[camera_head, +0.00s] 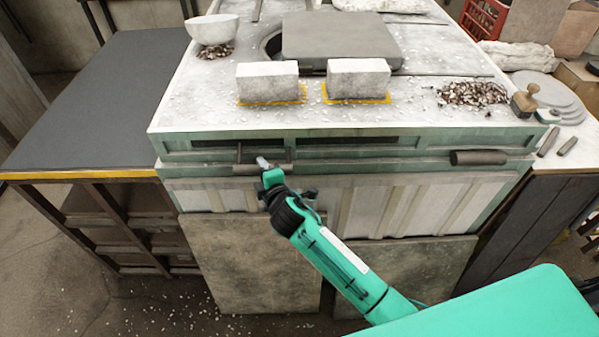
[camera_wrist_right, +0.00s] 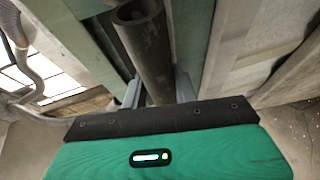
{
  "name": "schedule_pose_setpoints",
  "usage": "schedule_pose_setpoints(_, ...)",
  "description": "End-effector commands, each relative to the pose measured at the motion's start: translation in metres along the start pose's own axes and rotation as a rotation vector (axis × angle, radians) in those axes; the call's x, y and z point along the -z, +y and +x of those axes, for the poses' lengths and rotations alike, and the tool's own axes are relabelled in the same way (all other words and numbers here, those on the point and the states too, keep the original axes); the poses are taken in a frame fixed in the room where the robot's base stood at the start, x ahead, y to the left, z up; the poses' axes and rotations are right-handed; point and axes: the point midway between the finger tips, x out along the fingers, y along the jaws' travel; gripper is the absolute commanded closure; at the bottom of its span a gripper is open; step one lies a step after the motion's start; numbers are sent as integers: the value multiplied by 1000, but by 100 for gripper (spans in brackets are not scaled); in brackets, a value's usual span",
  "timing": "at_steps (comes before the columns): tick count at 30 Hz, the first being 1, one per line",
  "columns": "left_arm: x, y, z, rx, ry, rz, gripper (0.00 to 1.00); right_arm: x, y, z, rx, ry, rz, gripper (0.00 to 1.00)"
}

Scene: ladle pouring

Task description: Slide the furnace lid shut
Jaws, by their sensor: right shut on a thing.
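The furnace lid (camera_head: 340,36) is a dark grey slab on the light furnace top (camera_head: 420,115). A dark curved part of the furnace opening (camera_head: 270,46) shows at the lid's left edge; the lid hides the rest. My right gripper (camera_head: 263,163) is at the furnace's front left, shut on a dark tubular handle (camera_head: 245,170). In the right wrist view the handle (camera_wrist_right: 145,45) runs between the two fingers of my right gripper (camera_wrist_right: 158,92). My left gripper is out of view.
Two pale blocks (camera_head: 267,81) (camera_head: 358,78) on yellow bases stand in front of the lid. A second handle (camera_head: 478,157) is at the front right. A white bowl (camera_head: 213,29) and a pebble pile (camera_head: 472,93) flank the lid. A dark table (camera_head: 95,95) adjoins left.

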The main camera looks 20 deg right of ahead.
Motion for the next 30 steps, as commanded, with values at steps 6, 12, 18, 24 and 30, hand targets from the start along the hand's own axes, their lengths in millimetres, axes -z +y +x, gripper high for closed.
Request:
schedule_pose_setpoints(6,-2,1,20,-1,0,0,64,56,0,22,-6,8,4,100)
schedule_pose_setpoints(12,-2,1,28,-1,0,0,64,80,1,32,-5,6,2,100)
schedule_pose_setpoints(18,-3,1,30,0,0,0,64,88,1,36,-3,3,1,100)
schedule_pose_setpoints(24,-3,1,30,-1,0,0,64,89,1,36,-2,2,1,100)
schedule_pose_setpoints(30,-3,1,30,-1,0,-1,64,88,1,36,-2,1,1,61)
